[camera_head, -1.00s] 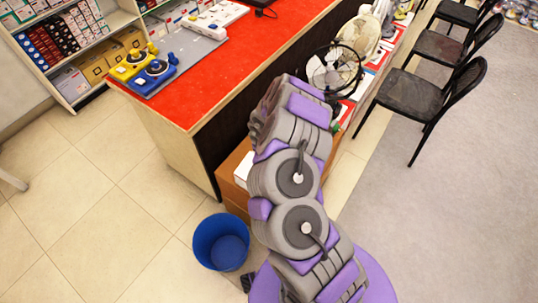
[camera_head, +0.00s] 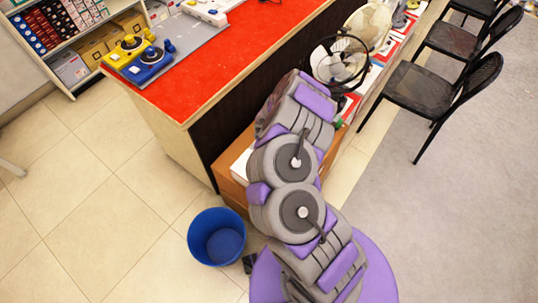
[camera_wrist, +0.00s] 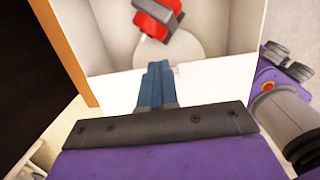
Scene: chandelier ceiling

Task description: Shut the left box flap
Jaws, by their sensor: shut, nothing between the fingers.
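An orange-brown box (camera_head: 230,188) stands on the floor against the dark side of the counter, mostly hidden behind my arm; a white panel shows at its top. In the wrist view a pale box interior (camera_wrist: 215,45) holds a red object (camera_wrist: 157,18) over a round whitish shape. A white panel (camera_wrist: 115,92), which looks like a flap, lies along the near edge of this opening. My gripper (camera_wrist: 160,68) is shut and empty, its blue-grey fingers over or against that panel; contact cannot be told. In the head view my arm hides the gripper. Which flap is the left one is unclear.
A blue bin (camera_head: 216,237) stands on the tiles left of my base. The red-topped counter (camera_head: 225,55) rises beyond the box. A black fan (camera_head: 338,62) stands behind my arm. Black chairs (camera_head: 430,88) stand at right. The tiles at lower left are clear.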

